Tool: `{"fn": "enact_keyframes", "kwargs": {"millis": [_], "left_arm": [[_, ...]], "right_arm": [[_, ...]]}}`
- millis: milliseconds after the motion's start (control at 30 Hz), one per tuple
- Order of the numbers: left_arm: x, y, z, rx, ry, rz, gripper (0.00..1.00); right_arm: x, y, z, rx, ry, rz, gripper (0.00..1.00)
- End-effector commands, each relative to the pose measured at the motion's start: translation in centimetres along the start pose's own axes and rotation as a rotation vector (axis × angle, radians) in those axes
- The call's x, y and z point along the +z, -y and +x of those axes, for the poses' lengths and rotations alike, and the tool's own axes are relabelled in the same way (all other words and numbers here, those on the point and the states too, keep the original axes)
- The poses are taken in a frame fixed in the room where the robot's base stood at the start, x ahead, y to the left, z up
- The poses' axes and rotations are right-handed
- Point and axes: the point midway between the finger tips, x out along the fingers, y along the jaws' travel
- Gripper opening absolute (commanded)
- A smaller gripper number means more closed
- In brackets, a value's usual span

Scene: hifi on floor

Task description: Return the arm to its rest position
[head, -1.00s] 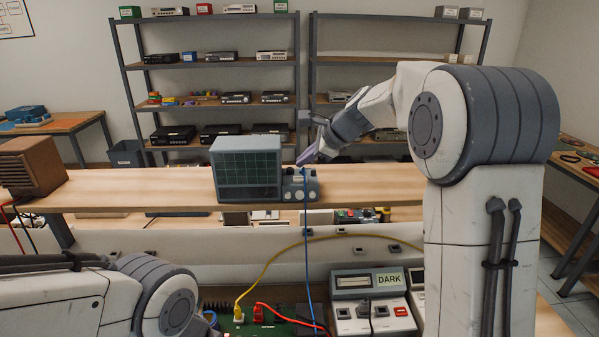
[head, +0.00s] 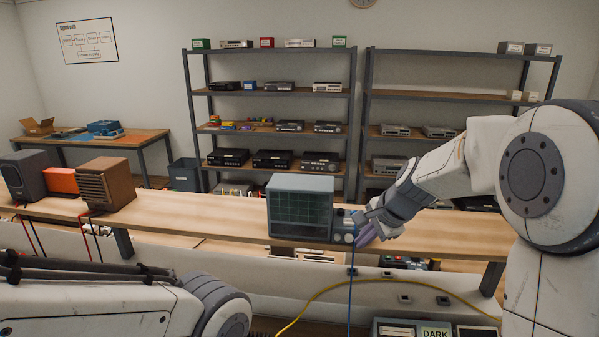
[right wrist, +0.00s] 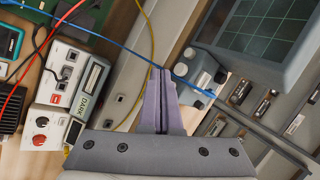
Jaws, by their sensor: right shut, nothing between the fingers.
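My right arm reaches in from the right in the head view. Its right gripper (head: 364,238) is beside the green-screened oscilloscope (head: 300,205) and partly overlaps the small grey knobbed box (head: 343,228) next to it. In the right wrist view the purple fingers (right wrist: 158,72) are together with nothing between them. The knobbed box (right wrist: 200,75) is just right of the fingertips there, with a blue cable (right wrist: 120,40) running to it. My left arm (head: 100,305) shows at the lower left; its gripper is out of view.
The wooden shelf (head: 200,222) carries a speaker (head: 25,176), an orange box (head: 62,181) and a brown box (head: 106,184) at left. A yellow cable (head: 330,290) loops below it. A DARK-labelled meter (head: 400,331) shows at the bottom. Racks stand behind.

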Motion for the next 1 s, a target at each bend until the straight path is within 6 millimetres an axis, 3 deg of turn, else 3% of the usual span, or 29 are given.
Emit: {"fn": "enact_keyframes", "kwargs": {"millis": [33, 200, 467, 500, 667, 900, 1000], "left_arm": [[0.0, 0.0, 0.0, 0.000, 0.000, 0.000, 0.00], [0.0, 0.0, 0.0, 0.000, 0.000, 0.000, 0.00], [0.0, 0.0, 0.0, 0.000, 0.000, 0.000, 0.00], [0.0, 0.0, 0.6, 0.000, 0.000, 0.000, 0.00], [0.1, 0.1, 1.6, 0.000, 0.000, 0.001, 0.00], [0.2, 0.2, 3.2, 0.000, 0.000, 0.002, 0.00], [0.2, 0.3, 3.6, 0.000, 0.000, 0.002, 0.00]], "right_arm": [[0.9, -3.3, 0.4, 0.062, -0.015, -0.163, 0.00], [2.7, -12.1, 0.8, 0.222, -0.017, -0.678, 0.00], [5.0, -22.3, 0.1, 0.370, 0.088, -1.315, 0.00], [6.5, -21.6, 0.4, 0.353, 0.104, -1.342, 0.00], [11.7, -22.3, -0.2, 0.341, 0.203, -1.473, 0.00], [19.1, -25.7, -2.6, 0.330, 0.379, -1.705, 0.00], [21.0, -27.2, -3.8, 0.330, 0.439, -1.780, 0.00]]}}
